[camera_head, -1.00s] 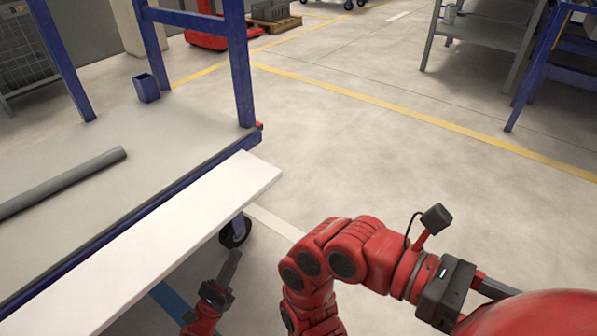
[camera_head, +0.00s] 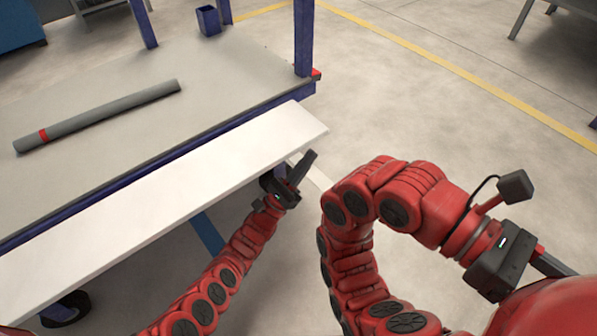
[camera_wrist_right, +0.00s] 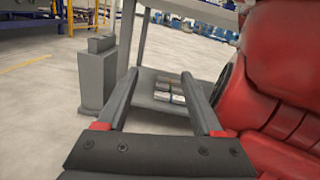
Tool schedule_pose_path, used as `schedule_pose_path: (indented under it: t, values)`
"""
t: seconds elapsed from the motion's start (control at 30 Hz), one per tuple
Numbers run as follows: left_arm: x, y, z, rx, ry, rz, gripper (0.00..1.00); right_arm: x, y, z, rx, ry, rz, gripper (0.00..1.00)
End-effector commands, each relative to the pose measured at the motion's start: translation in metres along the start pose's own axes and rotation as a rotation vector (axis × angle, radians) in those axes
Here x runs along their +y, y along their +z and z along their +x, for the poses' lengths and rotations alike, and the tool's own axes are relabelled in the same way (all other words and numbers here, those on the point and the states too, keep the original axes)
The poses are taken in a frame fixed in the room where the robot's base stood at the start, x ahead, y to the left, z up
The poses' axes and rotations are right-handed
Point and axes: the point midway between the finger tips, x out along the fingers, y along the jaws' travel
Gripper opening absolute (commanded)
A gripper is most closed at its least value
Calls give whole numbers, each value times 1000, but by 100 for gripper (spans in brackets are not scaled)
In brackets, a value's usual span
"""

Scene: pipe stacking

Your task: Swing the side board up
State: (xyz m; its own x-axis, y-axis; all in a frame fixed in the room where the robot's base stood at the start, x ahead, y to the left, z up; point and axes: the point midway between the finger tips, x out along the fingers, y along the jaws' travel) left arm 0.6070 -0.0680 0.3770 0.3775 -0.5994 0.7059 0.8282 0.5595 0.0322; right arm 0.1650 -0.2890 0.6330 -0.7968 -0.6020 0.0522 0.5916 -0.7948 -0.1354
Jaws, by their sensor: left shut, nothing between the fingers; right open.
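The side board (camera_head: 170,199) is a long white panel along the near edge of the cart in the head view. It sticks out from the cart's blue edge, with its broad face up. My left gripper (camera_head: 309,157) is shut and empty by the board's near edge, close to its right end. I cannot tell whether it touches the board. My right gripper is open and empty in the right wrist view (camera_wrist_right: 160,78), well away from the board at the right of the head view.
The grey cart deck (camera_head: 215,70) carries a grey pipe with a red band (camera_head: 100,115) and a small blue holder (camera_head: 208,20). A blue post (camera_head: 304,40) stands at the deck's corner. Open floor (camera_head: 430,100) lies right of the cart.

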Motion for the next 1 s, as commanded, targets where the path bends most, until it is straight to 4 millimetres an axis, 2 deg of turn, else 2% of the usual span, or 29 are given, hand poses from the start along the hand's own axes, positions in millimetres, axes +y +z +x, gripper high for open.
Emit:
schedule_pose_path:
  t: [0.03, 0.1, 0.67, 0.83, 1.0]
  values:
    - [1, 10, 10, -3, 3, 2, 0, 0, 11, 0, 21, 27, 20, 68]
    - [1, 14, 14, -1, 2, 3, 0, 2, 14, -1, 42, 56, 40, 68]
    - [0, 17, 17, 0, -1, 1, 0, 4, 17, -3, 59, 86, 59, 68]
    - [0, 20, 20, 1, 9, -9, 0, -3, 31, -12, -24, 32, 34, 68]
    - [-1, 22, 22, 1, 29, -28, 0, -15, 50, -32, -180, -75, -6, 68]
